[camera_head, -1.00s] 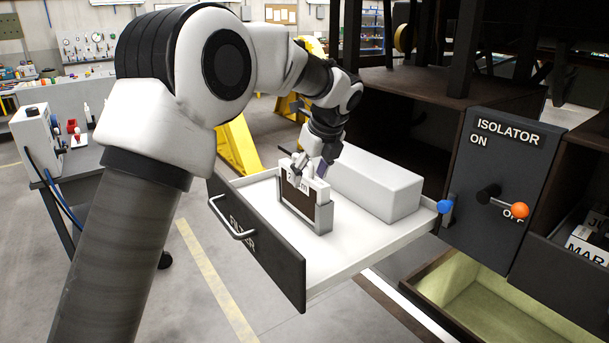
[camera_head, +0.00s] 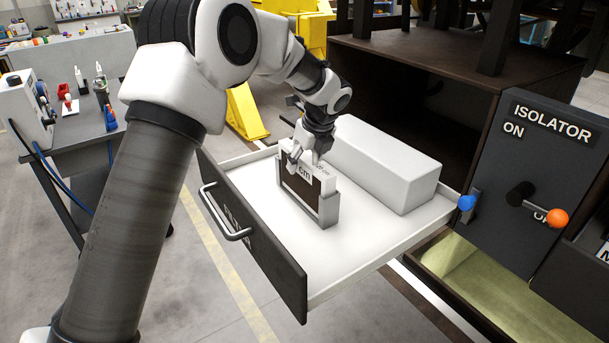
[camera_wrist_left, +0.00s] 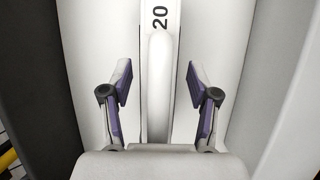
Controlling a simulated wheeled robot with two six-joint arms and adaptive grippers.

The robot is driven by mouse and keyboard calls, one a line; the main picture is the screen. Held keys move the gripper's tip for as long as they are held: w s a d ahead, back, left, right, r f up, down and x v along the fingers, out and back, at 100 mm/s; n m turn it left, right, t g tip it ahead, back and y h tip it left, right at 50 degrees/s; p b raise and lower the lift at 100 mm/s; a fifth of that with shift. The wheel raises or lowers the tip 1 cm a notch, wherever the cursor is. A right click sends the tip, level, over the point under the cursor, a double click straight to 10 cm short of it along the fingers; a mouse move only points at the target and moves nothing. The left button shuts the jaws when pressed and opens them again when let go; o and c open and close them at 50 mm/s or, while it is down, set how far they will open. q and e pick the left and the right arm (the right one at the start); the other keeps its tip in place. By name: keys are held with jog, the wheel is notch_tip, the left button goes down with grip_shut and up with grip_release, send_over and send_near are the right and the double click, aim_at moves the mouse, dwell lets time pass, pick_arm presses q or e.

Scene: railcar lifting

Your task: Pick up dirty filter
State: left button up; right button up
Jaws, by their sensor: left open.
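The dirty filter (camera_head: 299,186) is a dark brown panel with a white top edge and lettering. It stands upright in a grey holder (camera_head: 327,209) inside the open drawer. My left gripper (camera_head: 306,157) is open just above the filter's top. In the left wrist view, the open fingers of my left gripper (camera_wrist_left: 160,100) stand on either side of a white raised strip, which looks like the filter's top (camera_wrist_left: 160,75) with "20" on it. There is a gap between each finger and the strip. My right gripper is not in view.
The pulled-out drawer (camera_head: 375,253) has a dark front with a handle (camera_head: 224,217). A long white block (camera_head: 385,165) lies behind the filter. The isolator panel (camera_head: 525,180), with an orange-knobbed lever, is at the right. A workbench (camera_head: 75,142) stands at the left.

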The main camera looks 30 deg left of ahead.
pick_arm(q)
jog(key=shift+s+d, duration=0.15)
jog(key=shift+s+d+r, duration=0.15)
jog(key=shift+d+r, duration=0.05)
jog(key=c, duration=0.4)
grip_shut()
jog(key=shift+r, duration=0.15)
